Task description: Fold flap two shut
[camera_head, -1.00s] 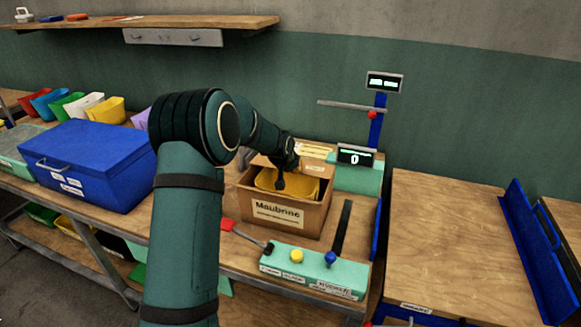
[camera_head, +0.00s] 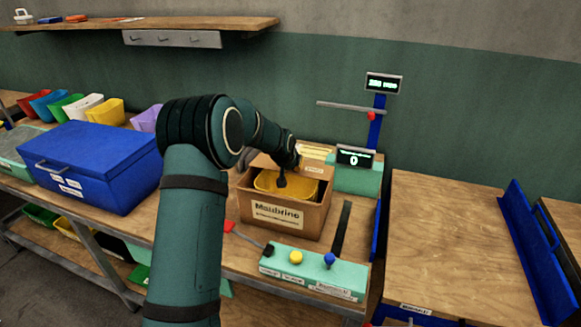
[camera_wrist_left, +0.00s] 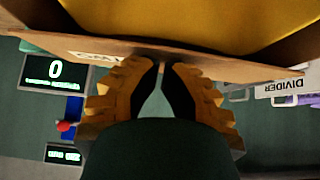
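An open cardboard box (camera_head: 322,222) with a printed front label stands on the bench in the head view. A yellow thing (camera_head: 303,187) shows inside it. A cardboard flap with a small label stands up at the box's back (camera_head: 316,170). In the left wrist view a labelled cardboard flap (camera_wrist_left: 60,45) crosses the top, with yellow behind it. My left gripper (camera_head: 282,181) points down over the box opening. In the left wrist view its fingertips (camera_wrist_left: 161,68) come together at the flap's edge; I cannot tell whether they touch it. My right gripper is not seen.
A blue case (camera_head: 90,165) is at the left.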

